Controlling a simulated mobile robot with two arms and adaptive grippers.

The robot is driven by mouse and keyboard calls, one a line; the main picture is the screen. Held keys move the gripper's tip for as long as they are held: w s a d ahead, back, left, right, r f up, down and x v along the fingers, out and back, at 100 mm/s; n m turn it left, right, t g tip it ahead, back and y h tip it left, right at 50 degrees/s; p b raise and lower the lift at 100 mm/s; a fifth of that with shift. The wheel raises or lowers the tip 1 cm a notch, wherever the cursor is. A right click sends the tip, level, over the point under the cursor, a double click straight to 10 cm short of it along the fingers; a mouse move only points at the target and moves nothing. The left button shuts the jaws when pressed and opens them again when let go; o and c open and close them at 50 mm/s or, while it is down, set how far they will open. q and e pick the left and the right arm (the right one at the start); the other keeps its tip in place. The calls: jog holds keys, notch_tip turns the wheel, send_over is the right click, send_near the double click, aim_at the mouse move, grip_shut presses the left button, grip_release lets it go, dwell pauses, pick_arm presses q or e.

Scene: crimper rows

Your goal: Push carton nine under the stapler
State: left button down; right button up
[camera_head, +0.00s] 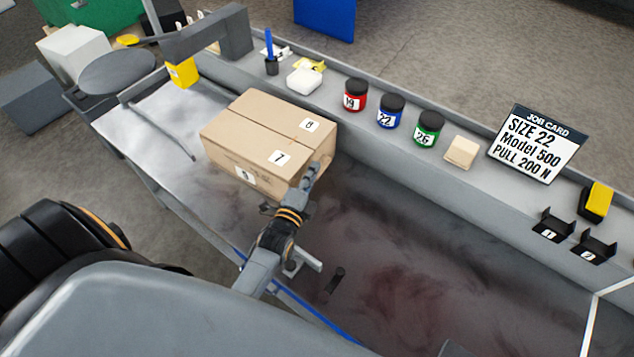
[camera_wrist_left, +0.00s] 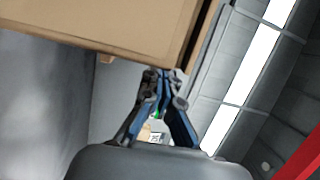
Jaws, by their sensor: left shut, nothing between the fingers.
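A closed brown cardboard carton (camera_head: 235,127) sits on the grey metal bench, with number labels 8 and 7 on top and one on its front side that looks like 9. A dark grey arched machine (camera_head: 207,38) with a yellow part, which looks like the stapler, stands beyond its left end; the carton is apart from it. My left gripper (camera_head: 313,174) is shut and empty at the carton's right end. In the left wrist view the carton (camera_wrist_left: 110,22) fills the top, just beyond the fingertips (camera_wrist_left: 163,75); contact cannot be told. My right gripper is not in view.
The back ledge carries a red jar (camera_head: 355,96), a blue jar (camera_head: 391,112), a green jar (camera_head: 428,129), a job card (camera_head: 534,143) and small black holders (camera_head: 553,226). A thin rod (camera_head: 160,130) lies left of the carton. The bench left of the carton is mostly clear.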

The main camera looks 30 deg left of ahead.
pick_arm(q)
jog(key=shift+a, duration=0.65)
